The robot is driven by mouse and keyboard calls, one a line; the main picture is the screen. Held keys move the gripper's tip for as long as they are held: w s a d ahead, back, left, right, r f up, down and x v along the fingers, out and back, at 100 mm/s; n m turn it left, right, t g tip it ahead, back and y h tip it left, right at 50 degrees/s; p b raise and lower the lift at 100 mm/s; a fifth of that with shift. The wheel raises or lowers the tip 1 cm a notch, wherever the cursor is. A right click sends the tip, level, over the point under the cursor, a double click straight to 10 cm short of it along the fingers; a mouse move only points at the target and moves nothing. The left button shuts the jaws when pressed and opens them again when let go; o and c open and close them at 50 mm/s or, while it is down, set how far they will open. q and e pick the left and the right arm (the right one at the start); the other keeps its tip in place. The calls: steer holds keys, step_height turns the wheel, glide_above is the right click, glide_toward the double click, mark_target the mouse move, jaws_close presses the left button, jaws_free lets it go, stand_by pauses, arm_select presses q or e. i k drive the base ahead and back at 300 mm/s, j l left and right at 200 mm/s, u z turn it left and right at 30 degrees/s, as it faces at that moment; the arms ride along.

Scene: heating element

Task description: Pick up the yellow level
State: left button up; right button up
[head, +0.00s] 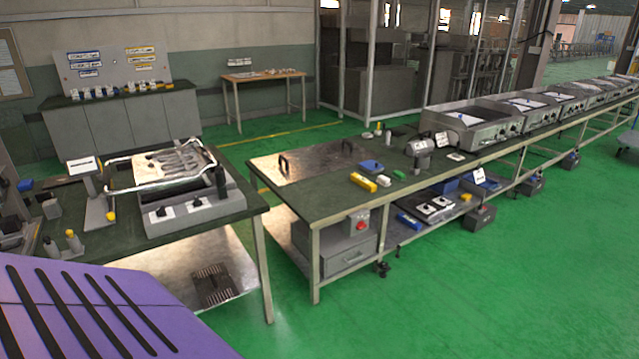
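A yellow block-shaped object (363,182), which looks like the level, lies flat on the dark green top of the long workbench (330,207), near its front left part. A small green item (399,175) and a blue item (371,166) lie close to it, apart from it. Nothing covers the yellow object, but it is too small here to make out its vials. Neither of my grippers shows in the head view. A purple panel with dark slots at the bottom left is mine.
A second workbench (235,213) on the left carries a grey heating unit (195,205) and tools. A narrow gap separates the benches. Open green floor (480,290) lies in front and right. Metal units (478,121) line the long bench toward the back right.

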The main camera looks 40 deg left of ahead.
mark_target(357, 178)
steer(key=u, duration=1.15)
steer(key=i, duration=0.7)
steer(key=i+l, duration=0.15)
steer(key=i, duration=0.5)
steer(key=i+u, duration=0.1)
steer(key=i, duration=0.6)
steer(key=i+l, duration=0.15)
steer(key=i, duration=0.5)
steer(key=i+l, duration=0.15)
steer(key=i, duration=0.55)
steer(key=i+l+u, duration=0.1)
steer(key=i, duration=0.6)
